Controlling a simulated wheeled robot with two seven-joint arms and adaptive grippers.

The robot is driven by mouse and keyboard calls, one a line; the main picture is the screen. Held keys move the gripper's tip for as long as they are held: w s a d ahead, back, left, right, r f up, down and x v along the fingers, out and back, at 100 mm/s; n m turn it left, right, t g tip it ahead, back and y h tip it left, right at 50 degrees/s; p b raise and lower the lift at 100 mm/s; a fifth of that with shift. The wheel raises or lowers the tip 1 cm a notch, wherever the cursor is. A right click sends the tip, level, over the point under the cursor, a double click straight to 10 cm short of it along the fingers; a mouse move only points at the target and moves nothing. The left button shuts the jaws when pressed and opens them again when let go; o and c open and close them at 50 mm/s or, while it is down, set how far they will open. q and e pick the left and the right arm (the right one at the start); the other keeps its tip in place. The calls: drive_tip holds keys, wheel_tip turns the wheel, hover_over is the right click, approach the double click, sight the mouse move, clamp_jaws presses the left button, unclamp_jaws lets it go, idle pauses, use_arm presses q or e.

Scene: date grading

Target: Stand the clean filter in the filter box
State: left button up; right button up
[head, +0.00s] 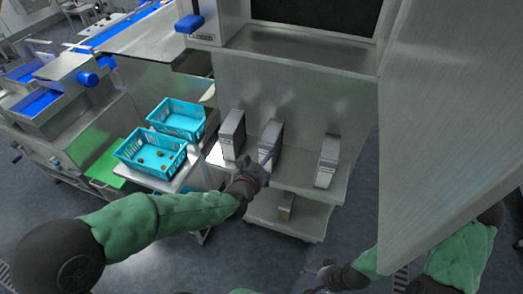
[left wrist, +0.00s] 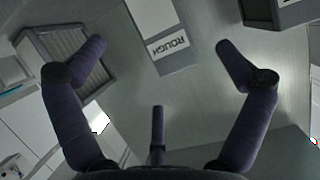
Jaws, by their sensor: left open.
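My left gripper (head: 265,159) is in front of the upper shelf, close to the middle grey upright unit (head: 270,140). In the left wrist view its fingers (left wrist: 163,52) are spread, with nothing held between them. Beyond them is a grey box labelled ROUGH (left wrist: 165,20). A framed panel with a pleated face (left wrist: 68,52), like a filter, is at the left of that view. A dark box with a pale label (left wrist: 268,12) is at the upper right. I cannot tell which is the filter box. My right gripper (head: 318,271) is low, away from the shelf; its fingers are unclear.
Two more grey upright units stand on the shelf, at left (head: 232,136) and right (head: 328,160). A small block (head: 286,208) lies on the lower shelf. Blue crates (head: 178,119) stand at the left, one holding dates. A large metal panel (head: 450,120) blocks the right.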

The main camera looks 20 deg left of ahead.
sight(267, 153)
use_arm(q)
drive_tip(key=x, duration=0.5)
drive_tip(key=shift+d+r+b+x, duration=0.1)
drive_tip(key=shift+b+x, duration=0.1)
drive_tip(key=shift+x, duration=1.25)
drive_tip(key=shift+d+r+b+x, duration=0.1)
drive_tip(key=shift+b+x, duration=0.1)
drive_tip(key=shift+x, duration=1.3)
drive_tip(key=shift+w+r, duration=0.1)
drive_tip(key=c, duration=1.4)
drive_tip(key=shift+c, duration=0.2)
